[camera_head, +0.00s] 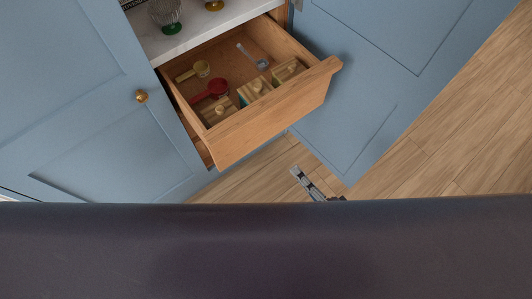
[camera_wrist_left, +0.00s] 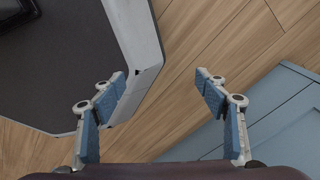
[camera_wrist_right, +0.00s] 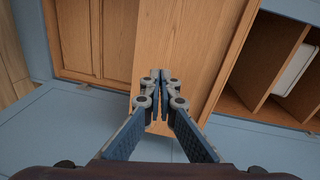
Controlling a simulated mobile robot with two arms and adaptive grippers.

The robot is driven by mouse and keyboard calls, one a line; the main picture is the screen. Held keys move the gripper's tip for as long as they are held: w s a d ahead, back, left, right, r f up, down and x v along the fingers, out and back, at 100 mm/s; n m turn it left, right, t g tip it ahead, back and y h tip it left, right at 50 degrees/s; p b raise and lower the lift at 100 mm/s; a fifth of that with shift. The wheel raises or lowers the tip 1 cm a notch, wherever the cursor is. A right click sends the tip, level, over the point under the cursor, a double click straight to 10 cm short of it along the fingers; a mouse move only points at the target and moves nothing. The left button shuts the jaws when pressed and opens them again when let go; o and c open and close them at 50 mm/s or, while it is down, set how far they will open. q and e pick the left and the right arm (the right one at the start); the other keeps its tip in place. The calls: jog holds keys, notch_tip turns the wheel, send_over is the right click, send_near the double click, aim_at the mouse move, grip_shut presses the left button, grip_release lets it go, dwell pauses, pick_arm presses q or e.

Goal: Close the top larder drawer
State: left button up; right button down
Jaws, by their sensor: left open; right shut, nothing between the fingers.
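The top larder drawer (camera_head: 268,124) is wooden and stands pulled out between blue doors in the head view. My left gripper (camera_wrist_left: 161,80) is open and empty above the floor.
Blue larder doors stand at the left (camera_head: 75,120) and right (camera_head: 385,70). A white shelf (camera_head: 205,25) with glasses lies behind the drawer. Wooden floor (camera_head: 450,140) is clear at the right. Wooden compartments (camera_wrist_right: 275,75) show in the right wrist view.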

notch_tip(320, 180, up, 4)
jog(key=s+a+f+m+y, duration=0.1)
send_near(258, 129)
jog(key=shift+t, duration=0.3)
jog(key=p+x, duration=0.2)
jog(key=x, duration=0.3)
jog(key=shift+w+a+f, duration=0.2)
jog(key=shift+a, duration=0.2)
jog(key=shift+w+a+f, duration=0.1)
jog(key=shift+w+a, duration=0.25)
jog(key=shift+w, duration=0.15)
pick_arm(q)
jog(key=shift+w+d+r, duration=0.1)
jog(key=shift+w+r, duration=0.3)
jog(key=shift+r, duration=0.4)
jog(key=shift+w, duration=0.1)
pick_arm(e)
jog(key=shift+w, duration=0.1)
